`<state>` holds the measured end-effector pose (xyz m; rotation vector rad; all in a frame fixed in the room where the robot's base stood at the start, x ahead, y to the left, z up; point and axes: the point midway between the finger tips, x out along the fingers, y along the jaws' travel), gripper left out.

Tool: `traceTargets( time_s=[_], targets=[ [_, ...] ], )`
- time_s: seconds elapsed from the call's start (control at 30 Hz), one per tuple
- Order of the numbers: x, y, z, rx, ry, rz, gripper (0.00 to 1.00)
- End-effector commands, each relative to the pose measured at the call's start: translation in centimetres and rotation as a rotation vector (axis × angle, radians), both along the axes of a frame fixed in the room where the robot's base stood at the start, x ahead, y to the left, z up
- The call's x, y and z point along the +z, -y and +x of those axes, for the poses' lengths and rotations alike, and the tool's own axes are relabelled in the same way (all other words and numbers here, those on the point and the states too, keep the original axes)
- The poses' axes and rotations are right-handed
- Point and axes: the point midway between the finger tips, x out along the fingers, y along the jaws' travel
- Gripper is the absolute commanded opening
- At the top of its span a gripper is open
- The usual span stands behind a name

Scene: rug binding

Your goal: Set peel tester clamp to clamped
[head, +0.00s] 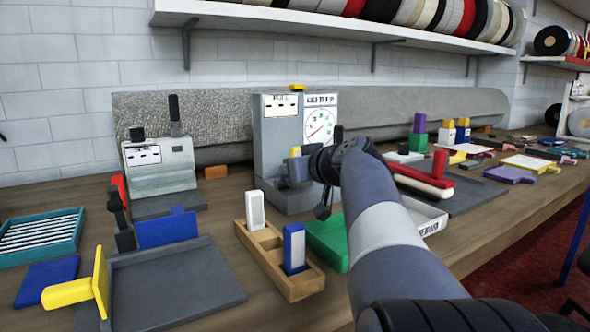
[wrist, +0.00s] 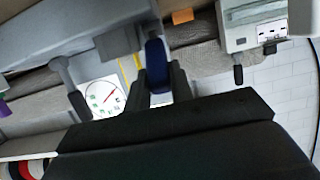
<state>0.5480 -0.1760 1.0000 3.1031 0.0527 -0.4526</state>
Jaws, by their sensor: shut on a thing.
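The peel tester (head: 275,135) is a grey upright machine with a "PULL" label and a round white dial (head: 319,125). It stands mid-table against the rolled carpet. My gripper (head: 316,190) is at its front, below the dial, and my wrist hides part of the machine. In the wrist view my gripper (wrist: 157,84) is shut on a dark blue lever (wrist: 155,56), with one black finger on each side. The dial (wrist: 104,97) shows beside the fingers there. A blue part with a yellow top (head: 296,160) is by the gripper in the head view. The clamp's setting cannot be read.
A grey-green machine (head: 160,168) with black levers stands to the left. A wooden tray (head: 268,262) holding a white and a blue block is in front. A green bin (head: 328,240) sits near my arm. A red-handled tool (head: 440,165) lies to the right.

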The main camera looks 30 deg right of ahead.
Motion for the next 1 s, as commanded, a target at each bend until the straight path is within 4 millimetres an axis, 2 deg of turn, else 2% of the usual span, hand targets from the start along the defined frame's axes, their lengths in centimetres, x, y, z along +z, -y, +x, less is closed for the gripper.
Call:
traceTargets(
  time_s=[0.03, 0.13, 0.47, 0.57, 0.83, 1.0],
  targets=[
    [-0.1, 0.0, 0.0, 0.001, -0.002, 0.001, 0.23],
    [-0.1, 0.0, 0.0, 0.0, -0.002, 0.001, 0.31],
    [0.2, 0.1, -0.6, -0.002, 0.0, 0.0, 0.31],
    [0.7, 0.1, -1.9, -0.002, 0.001, 0.0, 0.31],
    [2.2, 0.4, -7.2, -0.006, 0.0, -0.001, 0.31],
    [2.8, 0.4, -9.5, -0.003, -0.001, 0.0, 0.31]
  ],
)
